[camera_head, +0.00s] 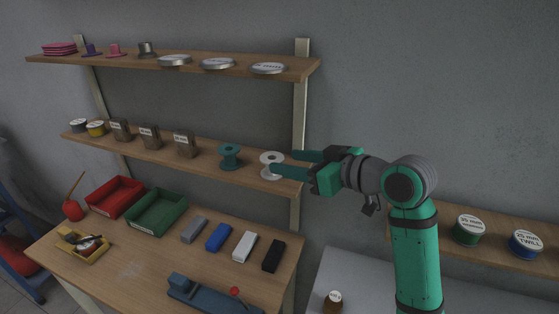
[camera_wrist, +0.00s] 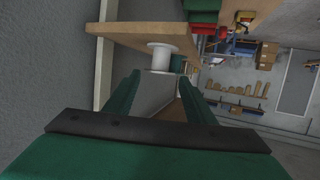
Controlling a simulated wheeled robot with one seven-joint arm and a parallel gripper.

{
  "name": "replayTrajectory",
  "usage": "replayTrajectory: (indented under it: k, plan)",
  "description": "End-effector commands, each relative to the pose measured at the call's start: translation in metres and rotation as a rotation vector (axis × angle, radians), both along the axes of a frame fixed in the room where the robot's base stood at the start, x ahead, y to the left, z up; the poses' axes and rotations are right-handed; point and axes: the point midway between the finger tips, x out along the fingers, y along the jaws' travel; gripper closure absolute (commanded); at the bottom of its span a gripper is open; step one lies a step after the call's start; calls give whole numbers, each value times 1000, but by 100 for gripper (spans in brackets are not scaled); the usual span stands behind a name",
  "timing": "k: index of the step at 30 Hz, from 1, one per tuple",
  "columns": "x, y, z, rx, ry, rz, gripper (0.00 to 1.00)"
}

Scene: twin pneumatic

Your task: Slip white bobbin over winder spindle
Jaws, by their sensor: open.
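The white bobbin (camera_head: 266,161) stands upright at the right end of the middle shelf. In the wrist view the bobbin (camera_wrist: 160,57) is just beyond my fingertips, roughly centred between them. My gripper (camera_head: 284,161) is open and empty, its fingers pointing left at shelf height; the nearer finger overlaps part of the bobbin in the head view. It also shows in the wrist view (camera_wrist: 160,77). I cannot tell whether a finger touches the bobbin. The blue-grey winder (camera_head: 205,295), with a red knob, sits at the bench's front edge; its spindle is not clearly visible.
A green bobbin (camera_head: 230,157) stands left of the white one on the middle shelf (camera_head: 210,163). The top shelf (camera_head: 200,70) is above, and a shelf post (camera_head: 300,110) rises behind. Several coloured blocks and two trays are on the bench (camera_head: 130,268).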

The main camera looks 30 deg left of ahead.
Motion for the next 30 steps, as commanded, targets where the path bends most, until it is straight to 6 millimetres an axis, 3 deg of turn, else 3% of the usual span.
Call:
replayTrajectory:
  k: [12, 20, 30]
  plan:
    - [6, 47, -15, -1, 1, 4, 50]
    - [9, 63, -21, -1, 1, 3, 50]
    - [16, 101, -35, 0, 1, 2, 50]
